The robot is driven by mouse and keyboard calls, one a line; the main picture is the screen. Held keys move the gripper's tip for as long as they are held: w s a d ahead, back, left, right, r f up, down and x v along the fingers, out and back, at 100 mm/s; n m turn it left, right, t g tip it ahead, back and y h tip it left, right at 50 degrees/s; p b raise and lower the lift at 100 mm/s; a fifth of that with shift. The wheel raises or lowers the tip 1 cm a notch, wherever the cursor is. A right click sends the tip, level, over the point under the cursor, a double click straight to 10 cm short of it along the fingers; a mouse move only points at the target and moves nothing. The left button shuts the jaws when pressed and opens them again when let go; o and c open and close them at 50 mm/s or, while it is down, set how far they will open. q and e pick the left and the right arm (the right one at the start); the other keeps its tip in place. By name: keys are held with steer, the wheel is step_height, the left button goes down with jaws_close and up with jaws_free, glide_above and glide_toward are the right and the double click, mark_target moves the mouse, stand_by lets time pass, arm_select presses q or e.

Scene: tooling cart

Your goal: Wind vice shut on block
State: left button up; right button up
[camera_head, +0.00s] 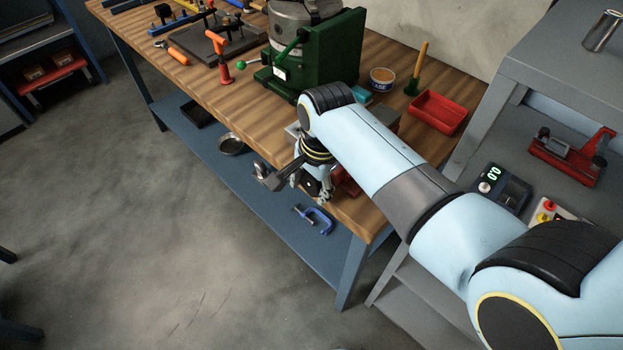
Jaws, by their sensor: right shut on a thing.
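My right gripper (318,187) is at the front edge of the wooden bench, below my right wrist, and points down. It is shut on what looks like the vice handle, though the grip itself is small and partly hidden. A small part of the red vice (347,183) shows just right of the gripper. Most of the vice is hidden behind my right arm, and a grey part (386,121) shows beyond the arm. I cannot make out the block or the jaw gap. My left gripper is not in view.
A green press (340,52) stands behind my wrist. A blue clamp (318,220) and a round dish (231,144) are on the lower shelf. A grey cart is at right.

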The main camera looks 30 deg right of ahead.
steer(key=shift+s+t+y+p, duration=0.15)
steer(key=shift+t+y+p, duration=0.15)
steer(key=shift+t+p, duration=0.5)
steer(key=shift+f+t+y+b, duration=0.15)
steer(key=shift+t+y+b, duration=0.35)
steer(key=shift+t, duration=1.1)
steer(key=o, duration=1.2)
steer(key=v, duration=1.2)
steer(key=shift+d, duration=0.1)
steer(key=shift+f, duration=0.1)
